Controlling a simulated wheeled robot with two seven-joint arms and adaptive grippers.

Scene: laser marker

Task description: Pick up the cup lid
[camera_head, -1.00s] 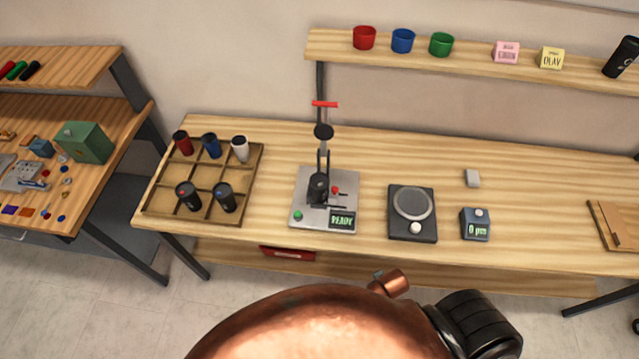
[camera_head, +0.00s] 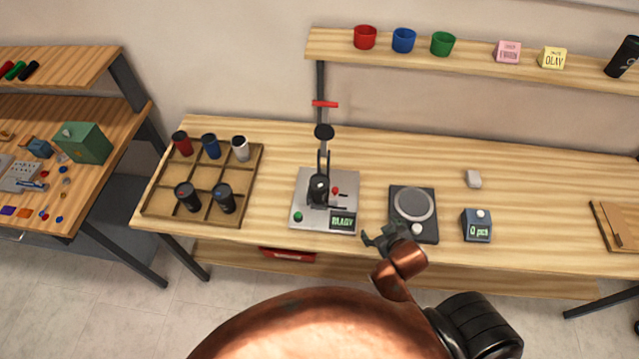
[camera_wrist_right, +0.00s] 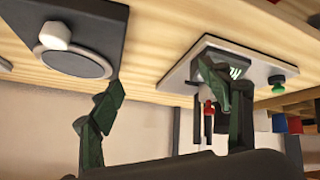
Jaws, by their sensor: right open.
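My right gripper (camera_head: 380,236) is at the table's front edge, in front of the gap between the marking machine (camera_head: 309,215) and the scale (camera_head: 426,231). In the right wrist view its two dark green fingers are spread apart with nothing between them (camera_wrist_right: 160,82). A black cup (camera_head: 318,189) stands upright on the machine plate, apart from the gripper. I cannot make out a separate cup lid. Two black cups (camera_head: 187,197) (camera_head: 224,198) and red (camera_head: 182,144), blue (camera_head: 211,147) and white (camera_head: 240,148) cups stand in the divided tray (camera_head: 152,208). My left gripper is not in view.
A small display box (camera_head: 476,226) and a white block (camera_head: 473,179) are right of the scale. The shelf (camera_head: 470,63) holds red (camera_head: 365,37), blue (camera_head: 403,41) and green (camera_head: 442,44) containers. Bare table lies behind the scale.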

